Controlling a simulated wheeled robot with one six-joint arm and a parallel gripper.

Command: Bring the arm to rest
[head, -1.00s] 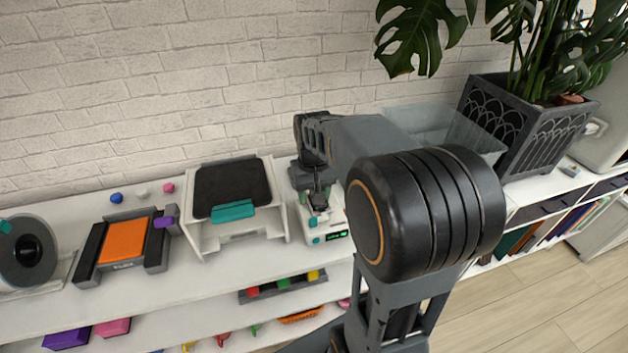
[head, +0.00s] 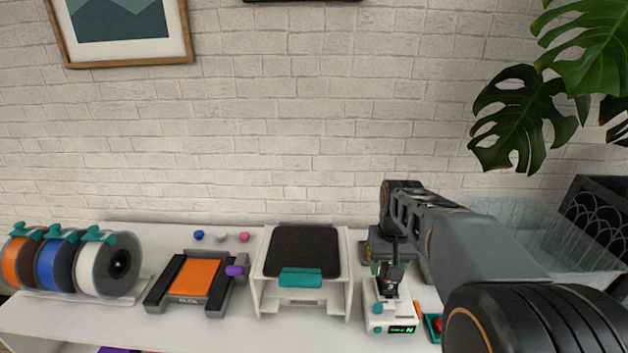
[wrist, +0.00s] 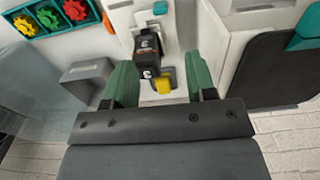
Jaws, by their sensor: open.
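My gripper (wrist: 159,72) is open in the wrist view, its two green fingers apart. Nothing is clasped between them. Beyond and between the fingertips are the black head of a small white machine (wrist: 148,55) and a yellow piece (wrist: 166,80). In the head view my arm reaches in from the lower right, and its far end is over the shelf by the white machine (head: 378,318), which has a lit green display. The fingers cannot be made out clearly there.
A white stand with a black top (head: 303,250) is left of the machine. Further left are an orange-topped device (head: 192,278) and filament spools (head: 103,265). A clear bin (head: 520,235) and a plant (head: 525,115) are at right. A tray of coloured gears (wrist: 48,17) shows in the wrist view.

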